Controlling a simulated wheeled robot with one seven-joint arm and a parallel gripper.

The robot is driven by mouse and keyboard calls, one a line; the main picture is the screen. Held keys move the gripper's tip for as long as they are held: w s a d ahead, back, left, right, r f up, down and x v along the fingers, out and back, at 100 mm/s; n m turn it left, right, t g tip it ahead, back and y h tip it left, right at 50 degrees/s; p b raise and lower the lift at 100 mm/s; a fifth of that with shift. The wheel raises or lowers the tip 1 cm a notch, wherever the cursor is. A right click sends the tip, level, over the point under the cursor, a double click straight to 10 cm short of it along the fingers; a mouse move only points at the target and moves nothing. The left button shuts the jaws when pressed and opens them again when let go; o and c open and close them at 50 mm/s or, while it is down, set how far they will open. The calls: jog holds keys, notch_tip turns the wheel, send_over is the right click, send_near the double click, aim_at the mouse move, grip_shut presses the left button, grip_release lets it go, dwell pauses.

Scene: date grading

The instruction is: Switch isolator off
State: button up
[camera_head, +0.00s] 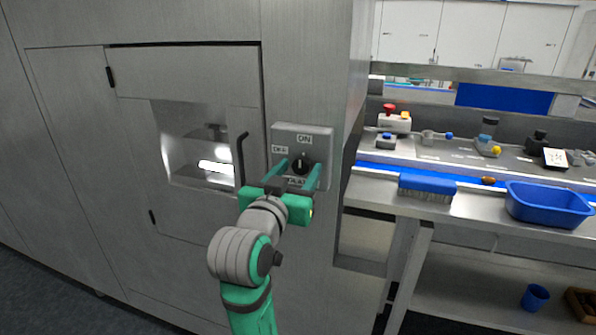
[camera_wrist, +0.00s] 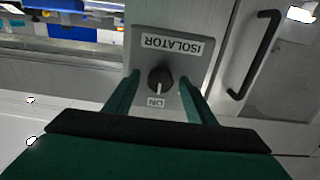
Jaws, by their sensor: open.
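The isolator (camera_head: 321,143) is a grey box on the steel cabinet front, marked ON at the top, OFF at the left and ISOLATOR along the bottom. Its black round knob (camera_head: 300,161) sits in the middle. In the wrist view the box is upside down, and the white mark on the knob (camera_wrist: 160,77) points at the ON label. My gripper (camera_head: 301,171) is open in front of the box. Its green fingers stand on either side of the knob, with a gap showing in the wrist view (camera_wrist: 159,86). The OFF label is hidden in the wrist view.
A cabinet door with a dark bar handle (camera_head: 241,158) and lit window is just left of the isolator. To the right, a steel bench holds a blue brush (camera_head: 427,183), a blue bin (camera_head: 547,205) and several small devices behind.

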jog(key=c, duration=1)
jog(key=shift+c, duration=0.2)
jog(key=shift+n, duration=0.3)
jog(key=n, duration=0.6)
jog(key=shift+n, duration=0.3)
jog(key=n, duration=0.6)
jog(key=shift+n, duration=0.4)
jog(key=o, duration=1)
